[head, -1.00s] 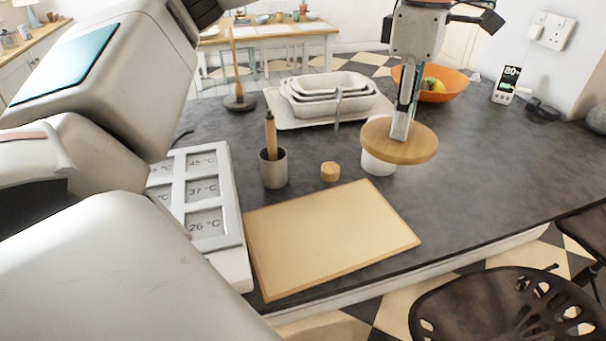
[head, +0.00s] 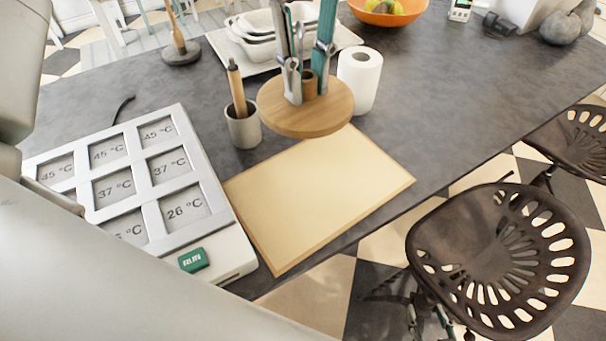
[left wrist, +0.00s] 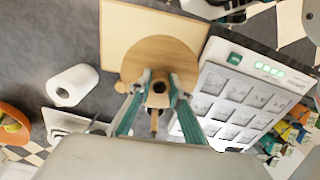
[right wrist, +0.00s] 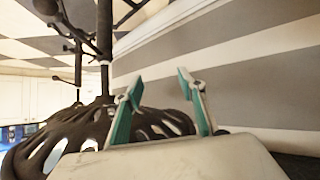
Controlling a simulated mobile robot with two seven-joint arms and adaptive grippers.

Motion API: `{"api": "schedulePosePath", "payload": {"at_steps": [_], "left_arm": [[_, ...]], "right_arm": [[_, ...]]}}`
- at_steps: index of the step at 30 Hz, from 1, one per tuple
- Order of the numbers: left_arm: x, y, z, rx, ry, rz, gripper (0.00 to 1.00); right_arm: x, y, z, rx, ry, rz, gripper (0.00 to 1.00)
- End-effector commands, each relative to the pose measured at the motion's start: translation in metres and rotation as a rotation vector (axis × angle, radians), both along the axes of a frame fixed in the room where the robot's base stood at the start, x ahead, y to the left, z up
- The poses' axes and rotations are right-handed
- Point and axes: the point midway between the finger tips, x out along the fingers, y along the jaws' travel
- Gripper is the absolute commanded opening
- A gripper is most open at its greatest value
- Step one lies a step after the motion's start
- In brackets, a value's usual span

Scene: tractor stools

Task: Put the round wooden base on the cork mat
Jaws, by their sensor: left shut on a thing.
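The round wooden base (head: 335,113) is a flat light-wood disc with a short upright post (head: 309,82) at its centre. My left gripper (head: 305,92) is shut on that post and holds the disc roughly level, seemingly above the counter. The tan cork mat (head: 320,200) lies flat near the counter's front edge. The disc hides the mat's far corner in the head view and part of the mat (left wrist: 122,28) in the left wrist view.
A cup with a wooden-handled tool (head: 243,127) stands left of the disc and a paper roll (head: 360,78) behind right. A white temperature block (head: 228,255) flanks the mat's left side. A tractor stool (head: 500,255) stands in front.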

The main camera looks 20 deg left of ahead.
Motion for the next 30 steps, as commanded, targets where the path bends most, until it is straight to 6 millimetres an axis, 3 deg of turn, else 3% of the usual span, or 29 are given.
{"api": "schedulePosePath", "payload": {"at_steps": [9,18,30], "left_arm": [[-0.002,0.000,-0.068,0.001,0.007,-0.005,0.00],[-0.001,0.000,-0.135,0.000,0.004,-0.003,0.00],[-0.001,0.000,-0.170,0.000,0.004,-0.003,0.00]], "right_arm": [[-0.003,-0.002,-0.012,-0.009,0.010,0.003,0.40],[0.000,-0.003,-0.012,-0.015,0.003,0.004,0.40],[0.001,-0.004,-0.012,-0.016,-0.001,0.003,0.40]]}}
